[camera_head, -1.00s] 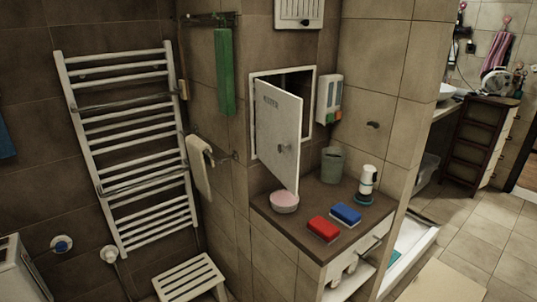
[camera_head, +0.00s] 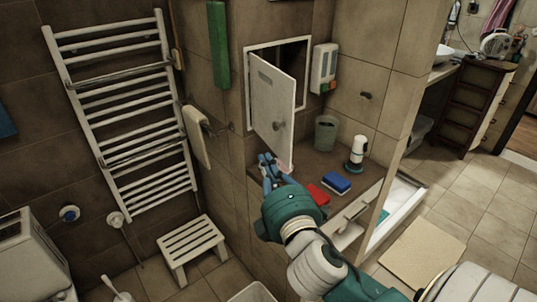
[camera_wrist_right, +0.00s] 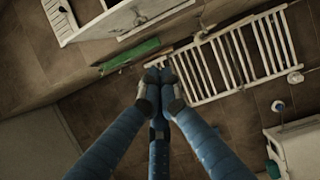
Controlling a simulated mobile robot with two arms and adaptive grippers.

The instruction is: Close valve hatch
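The white valve hatch door (camera_head: 272,100) stands ajar, swung outward from its white wall frame (camera_head: 308,72), with a dark opening behind it. A small round knob (camera_head: 278,126) is on the door's outer face. My right gripper (camera_head: 268,162) is just below the door's lower edge, above the counter; contact with the door cannot be told. In the wrist view its blue fingers (camera_wrist_right: 158,78) meet at the tips with nothing visible between them. A white framed panel (camera_wrist_right: 110,20), apparently the hatch, is at the upper left there. My left gripper is not in view.
The counter holds a red sponge (camera_head: 317,195), a blue sponge (camera_head: 336,184), a soap dispenser (camera_head: 357,152) and a grey-green cup (camera_head: 326,133). A soap unit (camera_head: 323,67) hangs right of the hatch. A towel radiator (camera_head: 125,115) and white stool (camera_head: 190,245) are left.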

